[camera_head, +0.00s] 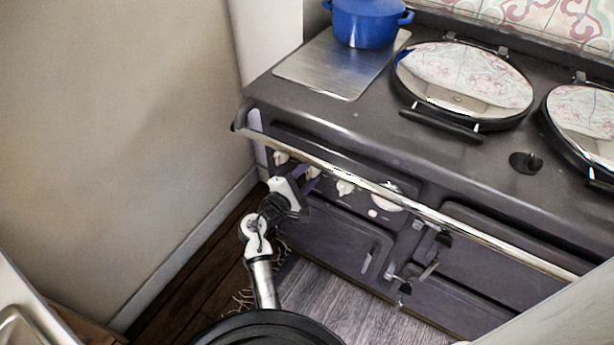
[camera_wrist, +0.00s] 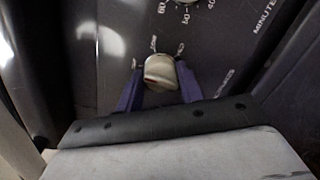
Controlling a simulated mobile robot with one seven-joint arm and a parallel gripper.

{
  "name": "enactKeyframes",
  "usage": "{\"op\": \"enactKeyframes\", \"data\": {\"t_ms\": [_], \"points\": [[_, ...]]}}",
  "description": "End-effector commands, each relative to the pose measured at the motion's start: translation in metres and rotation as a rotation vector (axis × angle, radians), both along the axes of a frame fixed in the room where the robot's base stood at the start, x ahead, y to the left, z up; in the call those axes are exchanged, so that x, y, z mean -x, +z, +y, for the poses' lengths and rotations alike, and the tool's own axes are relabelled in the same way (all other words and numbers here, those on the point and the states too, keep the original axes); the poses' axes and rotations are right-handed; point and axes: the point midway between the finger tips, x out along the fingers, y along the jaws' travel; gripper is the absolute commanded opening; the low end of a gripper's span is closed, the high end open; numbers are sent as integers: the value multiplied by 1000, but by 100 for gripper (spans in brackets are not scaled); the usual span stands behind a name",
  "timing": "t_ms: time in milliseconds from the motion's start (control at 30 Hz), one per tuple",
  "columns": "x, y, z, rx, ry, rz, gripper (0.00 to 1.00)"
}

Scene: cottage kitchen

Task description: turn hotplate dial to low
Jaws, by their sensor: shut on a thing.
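The hotplate dial (camera_wrist: 160,70) is a small cream knob on the dark front panel of the range. In the wrist view it sits between the two purple fingers of my gripper (camera_wrist: 159,84), which is shut on it. A printed "LOW" shows just above the knob, with other lettering around it too blurred to read fully. The knob's pointer mark cannot be made out. In the head view my gripper (camera_head: 304,187) reaches under the front rail to the panel, beside the second knob from the left (camera_head: 313,172).
A chrome rail (camera_head: 400,205) runs along the range front above the knobs. Neighbouring knobs (camera_head: 345,188) and a larger timer dial (camera_head: 388,200) lie to the right. A blue pot (camera_head: 368,22) and round lids (camera_head: 465,85) are on top. A wall (camera_head: 130,120) stands close on the left.

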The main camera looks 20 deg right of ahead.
Motion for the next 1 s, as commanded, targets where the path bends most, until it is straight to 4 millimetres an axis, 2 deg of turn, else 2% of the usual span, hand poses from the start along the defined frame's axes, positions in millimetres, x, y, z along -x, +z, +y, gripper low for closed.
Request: {"op": "enactKeyframes", "data": {"t_ms": [1000], "points": [[1, -3, 0, -515, 0, -659, 14]]}}
